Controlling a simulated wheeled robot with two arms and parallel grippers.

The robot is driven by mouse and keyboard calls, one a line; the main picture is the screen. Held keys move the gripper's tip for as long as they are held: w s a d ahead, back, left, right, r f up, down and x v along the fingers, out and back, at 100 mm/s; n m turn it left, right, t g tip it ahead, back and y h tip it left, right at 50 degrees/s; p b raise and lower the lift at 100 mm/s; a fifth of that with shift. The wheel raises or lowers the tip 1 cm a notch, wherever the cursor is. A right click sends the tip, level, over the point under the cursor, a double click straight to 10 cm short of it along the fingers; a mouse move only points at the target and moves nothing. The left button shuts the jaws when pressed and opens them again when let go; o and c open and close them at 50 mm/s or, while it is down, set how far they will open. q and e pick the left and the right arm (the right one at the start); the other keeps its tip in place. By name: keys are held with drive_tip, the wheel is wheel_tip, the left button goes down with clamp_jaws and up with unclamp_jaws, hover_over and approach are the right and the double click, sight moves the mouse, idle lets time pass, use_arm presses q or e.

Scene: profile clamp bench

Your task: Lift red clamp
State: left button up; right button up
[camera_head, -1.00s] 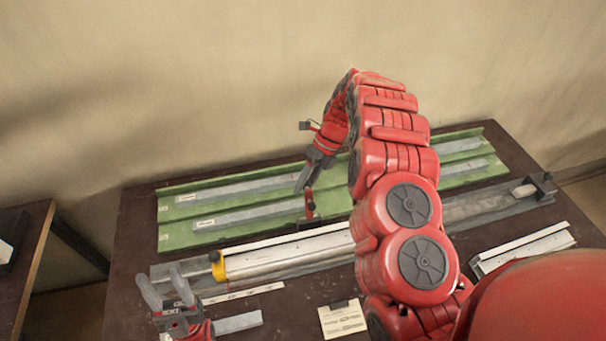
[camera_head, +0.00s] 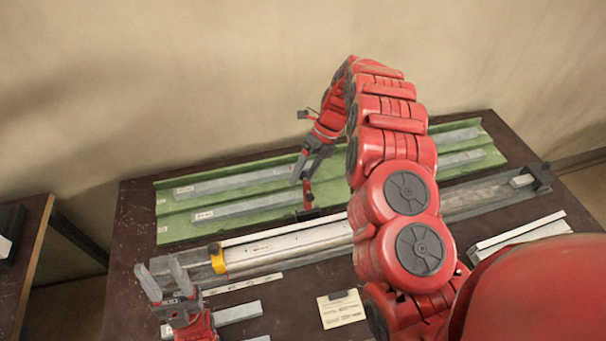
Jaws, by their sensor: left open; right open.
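The red clamp (camera_head: 308,193) stands upright on a dark base at the front edge of the green tray (camera_head: 183,231), near the middle. My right gripper (camera_head: 302,181) reaches over the tray from behind, with its fingers pointing down at the clamp's top. It is open, and the fingertips are at or very near the clamp; I cannot tell whether they touch it. My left gripper (camera_head: 158,264) is open and empty at the front left, fingers pointing up, away from the clamp. My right arm hides part of the tray and the rail.
Grey profiles (camera_head: 237,184) lie in the tray. A long rail with a silver profile (camera_head: 290,246) and a yellow clamp (camera_head: 218,262) runs in front of it. A paper card (camera_head: 342,310) lies near the front. Small grey bars (camera_head: 238,312) lie beside my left gripper.

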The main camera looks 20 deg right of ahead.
drive_tip(key=p+v, duration=0.1)
drive_tip(key=v, duration=1)
drive_tip(key=shift+w+r, duration=0.15)
